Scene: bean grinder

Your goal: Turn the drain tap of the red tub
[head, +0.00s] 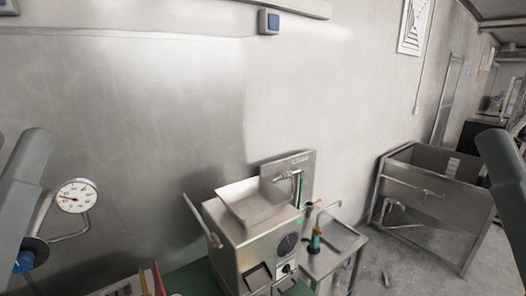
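No red tub with a drain tap can be clearly made out in the head view. A narrow red piece (158,279) shows at the bottom edge, left of the steel machine, and is cut off by the frame; I cannot tell what it belongs to. Grey links of my two arms show at the left and right edges. Neither of my grippers is in view.
A steel grinder (236,246) with a square hopper (252,203) stands at bottom centre. A small steel sink table (340,241) is to its right. A larger steel basin (432,200) stands farther right. A round gauge (76,196) is at left.

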